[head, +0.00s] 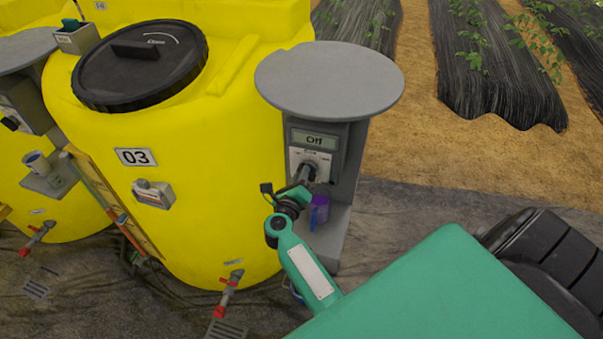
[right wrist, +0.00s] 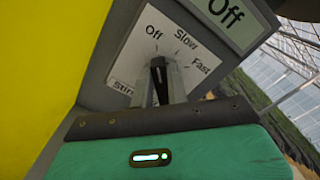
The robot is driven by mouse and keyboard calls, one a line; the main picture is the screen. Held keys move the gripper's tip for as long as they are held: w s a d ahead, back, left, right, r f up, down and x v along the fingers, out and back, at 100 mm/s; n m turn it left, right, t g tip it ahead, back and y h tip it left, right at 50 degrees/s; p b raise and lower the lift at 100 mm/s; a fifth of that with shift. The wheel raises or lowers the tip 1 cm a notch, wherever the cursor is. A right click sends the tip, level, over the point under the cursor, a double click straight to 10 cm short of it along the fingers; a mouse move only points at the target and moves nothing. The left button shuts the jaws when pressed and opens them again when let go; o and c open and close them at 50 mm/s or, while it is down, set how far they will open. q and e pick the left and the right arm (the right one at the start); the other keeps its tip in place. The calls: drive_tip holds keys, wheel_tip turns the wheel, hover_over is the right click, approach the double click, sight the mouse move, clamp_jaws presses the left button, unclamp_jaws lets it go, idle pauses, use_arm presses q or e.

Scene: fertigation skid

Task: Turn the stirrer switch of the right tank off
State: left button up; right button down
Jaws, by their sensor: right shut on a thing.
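The stirrer switch (right wrist: 158,66) sits on a white dial plate (right wrist: 146,38) marked Off, Slow and Fast, on the grey control post (head: 349,170) right of yellow tank 03 (head: 215,180). The display (head: 314,139) above it reads Off, and so does the display in the right wrist view (right wrist: 232,14). My right gripper (head: 308,174) is shut on the switch knob. Its fingers (right wrist: 161,82) stand on both sides of the dark knob and hide part of it. The knob's exact pointing is hard to tell. My left gripper is not in view.
A purple cup (head: 319,209) stands on the post's lower shelf, close below my right gripper. A round grey top (head: 330,80) overhangs the dial. Tank 03 has a black lid (head: 140,64) and a red-handled tap (head: 228,290). Another yellow tank (head: 30,180) stands at the left.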

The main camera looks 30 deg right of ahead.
drive_tip(key=shift+f, duration=0.1)
idle(0.4)
drive_tip(key=c, duration=1.4)
unclamp_jaws()
drive_tip(key=shift+o, duration=0.2)
